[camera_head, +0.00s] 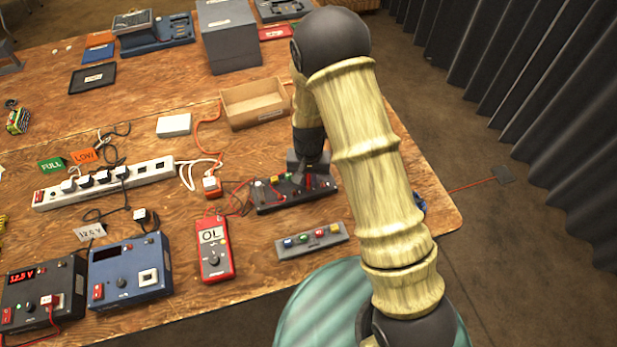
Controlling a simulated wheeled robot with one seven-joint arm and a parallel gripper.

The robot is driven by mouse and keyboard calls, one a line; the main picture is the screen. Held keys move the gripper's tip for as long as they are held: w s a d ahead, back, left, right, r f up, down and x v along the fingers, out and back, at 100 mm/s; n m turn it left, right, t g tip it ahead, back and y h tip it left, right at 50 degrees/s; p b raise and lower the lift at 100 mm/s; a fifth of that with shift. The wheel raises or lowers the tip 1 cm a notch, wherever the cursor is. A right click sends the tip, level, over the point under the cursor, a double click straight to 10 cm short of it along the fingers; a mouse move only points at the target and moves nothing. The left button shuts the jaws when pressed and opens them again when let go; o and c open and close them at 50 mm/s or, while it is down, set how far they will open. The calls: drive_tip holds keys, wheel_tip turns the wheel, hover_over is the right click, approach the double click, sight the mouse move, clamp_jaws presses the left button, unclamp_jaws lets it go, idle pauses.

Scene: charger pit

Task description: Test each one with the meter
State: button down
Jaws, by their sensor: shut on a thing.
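The red meter (215,249) lies on the wooden table and its display reads "OL". Red leads run from it to a black test block (270,203), which has a few small coloured parts on top. A grey strip (297,244) in front of the block holds several small coloured pieces, among them blue, green and red. My gripper (309,180) reaches down at the right part of the black block. It is shut on a small red thing, perhaps a meter probe; the fingers partly hide it, and I cannot tell whether it touches a piece in the block.
A blue power unit (130,272) and a black one (40,296) reading 12.5 stand at left. The table's right edge is close to my arm.

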drive_tip(key=shift+f, duration=0.3)
idle(0.5)
drive_tip(key=c, duration=1)
unclamp_jaws()
drive_tip(key=shift+r, duration=0.1)
drive_tip(key=shift+r+p, duration=2.9)
drive_tip(key=shift+r, duration=0.8)
